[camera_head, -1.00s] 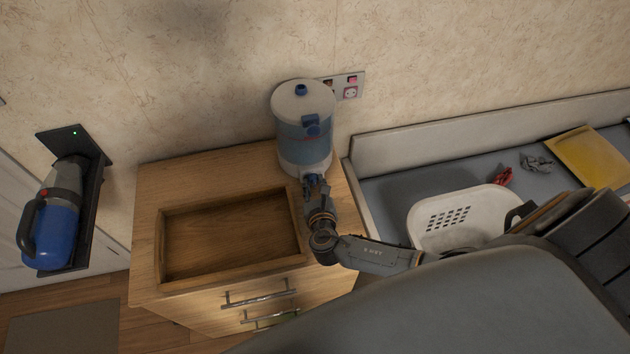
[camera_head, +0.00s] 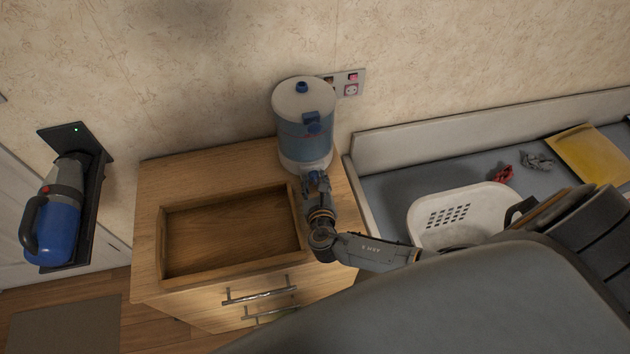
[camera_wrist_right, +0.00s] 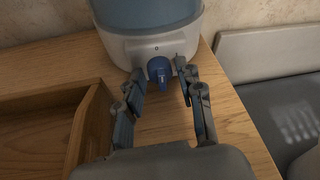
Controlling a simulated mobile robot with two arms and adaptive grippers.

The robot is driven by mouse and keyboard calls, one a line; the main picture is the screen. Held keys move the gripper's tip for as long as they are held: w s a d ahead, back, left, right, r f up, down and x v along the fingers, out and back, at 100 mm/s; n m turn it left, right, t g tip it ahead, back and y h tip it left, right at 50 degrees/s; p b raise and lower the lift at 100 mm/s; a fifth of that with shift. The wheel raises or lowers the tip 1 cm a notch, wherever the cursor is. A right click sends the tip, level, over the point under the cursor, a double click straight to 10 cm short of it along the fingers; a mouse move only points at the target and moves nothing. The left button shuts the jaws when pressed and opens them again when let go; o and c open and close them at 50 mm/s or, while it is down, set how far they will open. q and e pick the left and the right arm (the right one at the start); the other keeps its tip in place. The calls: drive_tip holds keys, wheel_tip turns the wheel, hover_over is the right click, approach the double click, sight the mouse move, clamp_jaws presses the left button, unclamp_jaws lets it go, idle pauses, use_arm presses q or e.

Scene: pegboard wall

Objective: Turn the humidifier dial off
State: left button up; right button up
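The humidifier (camera_head: 304,128), a white and blue cylinder, stands upright at the back right of the wooden cabinet. Its blue dial (camera_wrist_right: 159,70) shows on the white base in the right wrist view, below a small mark. My right gripper (camera_head: 316,180) is at the front of the humidifier's base. In the right wrist view my right gripper (camera_wrist_right: 162,92) has its fingers spread, one on each side of the dial, with gaps between. In the head view the gripper hides the dial. My left gripper is not in view.
A wooden tray (camera_head: 165,245) lies on the cabinet top, left of my right arm. A wall outlet (camera_head: 351,90) is behind the humidifier. A white basket (camera_head: 425,205) stands to the right. A blue handheld vacuum (camera_head: 58,225) hangs at left.

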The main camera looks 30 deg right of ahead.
drive_tip(key=v, duration=1.2)
drive_tip(key=shift+s+f, duration=0.1)
